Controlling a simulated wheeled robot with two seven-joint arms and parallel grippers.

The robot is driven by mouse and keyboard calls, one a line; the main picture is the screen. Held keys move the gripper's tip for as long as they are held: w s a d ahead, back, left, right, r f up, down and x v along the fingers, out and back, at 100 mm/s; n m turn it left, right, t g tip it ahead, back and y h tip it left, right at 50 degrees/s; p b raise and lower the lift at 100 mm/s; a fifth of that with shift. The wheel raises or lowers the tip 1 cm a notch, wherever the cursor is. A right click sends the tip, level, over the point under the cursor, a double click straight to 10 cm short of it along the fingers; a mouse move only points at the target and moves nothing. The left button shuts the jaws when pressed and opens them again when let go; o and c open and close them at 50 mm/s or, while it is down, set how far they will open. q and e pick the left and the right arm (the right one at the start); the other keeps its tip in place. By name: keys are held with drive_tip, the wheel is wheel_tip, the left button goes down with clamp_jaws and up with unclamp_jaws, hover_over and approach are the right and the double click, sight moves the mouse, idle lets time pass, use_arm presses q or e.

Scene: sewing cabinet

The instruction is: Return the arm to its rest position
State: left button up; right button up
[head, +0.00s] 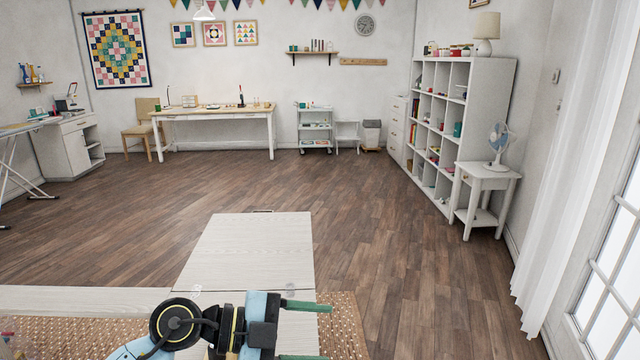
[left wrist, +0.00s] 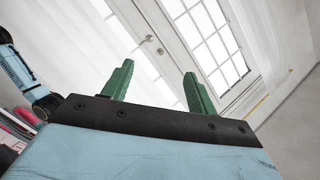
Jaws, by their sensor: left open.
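My left gripper (head: 308,332) shows at the bottom middle of the head view, with its arm coming in from the lower left. Its two green fingers point right and stand apart with nothing between them. It is in front of the near part of a pale wooden cabinet top (head: 248,250). In the left wrist view the green fingers (left wrist: 155,85) are spread and empty, with a glazed door and white curtains beyond them. My right gripper is in neither view.
A woven rug (head: 345,325) lies under the cabinet. The wooden floor beyond is clear. A small white table with a fan (head: 498,145) and a cube shelf (head: 440,130) stand at the right. A white curtain (head: 570,200) hangs at the far right.

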use_arm(q)
wheel_tip(320, 180, up, 6)
drive_tip(key=n+t+h, duration=0.3)
drive_tip(key=t+h, duration=0.1)
drive_tip(key=t, duration=0.1)
drive_tip(key=w+a+r+n+t+y, duration=0.2)
drive_tip(key=a+n+t+y, duration=0.5)
drive_tip(key=n+t, duration=0.45)
drive_tip(key=s+a+f+n+g+y, duration=0.3)
drive_tip(key=a+f+n+y, duration=0.7)
drive_tip(key=a+f+y, duration=0.25)
drive_tip(key=s+a+f+g, duration=0.1)
drive_tip(key=s+f+g, duration=0.55)
drive_tip(key=s, duration=0.45)
drive_tip(key=s+f+g, duration=0.5)
drive_tip(key=s+f, duration=0.3)
drive_tip(key=s, duration=0.2)
wheel_tip(320, 180, down, 25)
drive_tip(key=s+g, duration=0.2)
drive_tip(key=s, duration=0.1)
drive_tip(key=s+a+f+g, duration=0.1)
drive_tip(key=s+a+f, duration=0.3)
drive_tip(key=s+f, duration=1.1)
drive_tip(key=shift+s+m, duration=0.45)
drive_tip(key=shift+s, duration=0.05)
drive_tip(key=shift+a, duration=0.1)
